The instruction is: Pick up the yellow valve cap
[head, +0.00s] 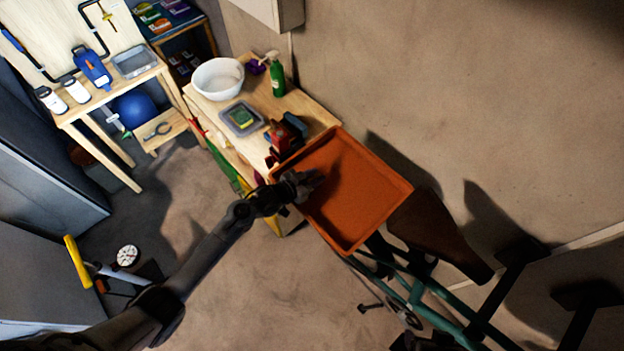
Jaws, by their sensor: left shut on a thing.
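My left gripper (308,182) reaches in from the lower left and is over the left part of an orange tray (345,248). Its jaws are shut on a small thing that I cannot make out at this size. I cannot pick out the yellow valve cap anywhere in the head view; the fingers may hide it. The visible floor of the tray looks bare, with a dark shadow beside the fingers. My right gripper is not in view.
A wooden bench (318,110) beyond the tray holds a red vise (284,138), a grey container (242,118), a white bowl (218,78) and a green spray bottle (277,76). A teal bicycle frame (415,292) stands below the tray. Bare floor (250,290) lies beneath my left arm.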

